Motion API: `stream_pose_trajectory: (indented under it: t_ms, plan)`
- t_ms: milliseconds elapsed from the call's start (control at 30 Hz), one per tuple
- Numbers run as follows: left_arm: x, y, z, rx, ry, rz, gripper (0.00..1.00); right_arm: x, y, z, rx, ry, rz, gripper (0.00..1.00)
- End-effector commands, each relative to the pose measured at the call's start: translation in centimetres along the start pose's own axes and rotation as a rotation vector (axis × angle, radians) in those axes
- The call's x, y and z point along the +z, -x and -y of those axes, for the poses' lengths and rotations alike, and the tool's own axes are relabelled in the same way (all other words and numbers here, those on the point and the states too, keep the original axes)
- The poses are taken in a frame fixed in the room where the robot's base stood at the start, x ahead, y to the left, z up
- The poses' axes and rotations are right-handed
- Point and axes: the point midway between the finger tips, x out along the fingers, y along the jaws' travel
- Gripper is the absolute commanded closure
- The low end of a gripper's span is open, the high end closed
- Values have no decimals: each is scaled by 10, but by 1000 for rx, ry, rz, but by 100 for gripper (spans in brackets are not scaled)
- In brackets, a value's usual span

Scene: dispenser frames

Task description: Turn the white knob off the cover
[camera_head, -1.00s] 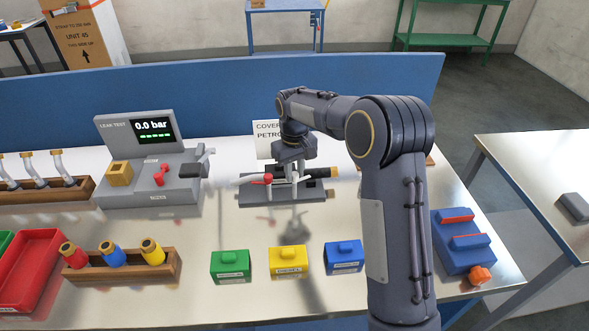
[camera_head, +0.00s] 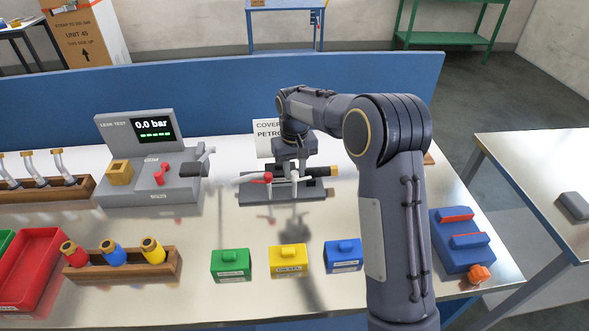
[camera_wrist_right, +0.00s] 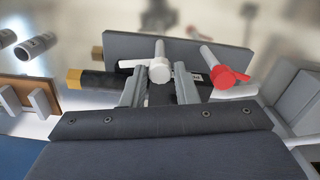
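The white knob (camera_wrist_right: 160,68) has a round hub and a lever arm pointing left in the right wrist view. It also shows in the head view (camera_head: 293,181), below my right gripper (camera_head: 292,172). In the wrist view my right gripper's two fingers (camera_wrist_right: 159,88) stand apart, one on each side of the white knob, with small gaps visible. A red knob (camera_wrist_right: 226,76) sits to its right. Both knobs are on the unit I take for the cover, with a black body (camera_wrist_right: 102,79) and gold end, on a grey base (camera_head: 258,193). My left gripper is not in view.
A partly hidden sign (camera_head: 265,128) stands behind. The grey leak tester (camera_head: 125,183) reads 0.0 bar. Green (camera_head: 230,264), yellow (camera_head: 288,261) and blue (camera_head: 343,255) boxes line the front. A wooden rack (camera_head: 125,268) and red tray (camera_head: 30,267) stand left.

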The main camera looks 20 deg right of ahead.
Motion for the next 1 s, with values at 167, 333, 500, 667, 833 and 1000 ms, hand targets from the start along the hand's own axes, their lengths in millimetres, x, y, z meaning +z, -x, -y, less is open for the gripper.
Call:
stream_pose_trajectory:
  t_ms: [167, 333, 500, 667, 833, 1000]
  plan:
    - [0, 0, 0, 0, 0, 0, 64, 0, 0, 0, 0, 1, 2, 56]
    - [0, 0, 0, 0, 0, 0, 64, 1, -1, 0, 0, 2, 3, 56]
    - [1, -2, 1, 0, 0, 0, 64, 0, 8, 0, 0, 2, 2, 56]
    - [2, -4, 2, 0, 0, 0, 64, 0, 35, 0, 0, 2, -2, 56]
    - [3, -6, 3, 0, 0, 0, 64, 0, 62, 0, 0, 2, 0, 56]
    - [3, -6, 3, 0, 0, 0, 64, 0, 76, 0, 0, 1, 1, 56]
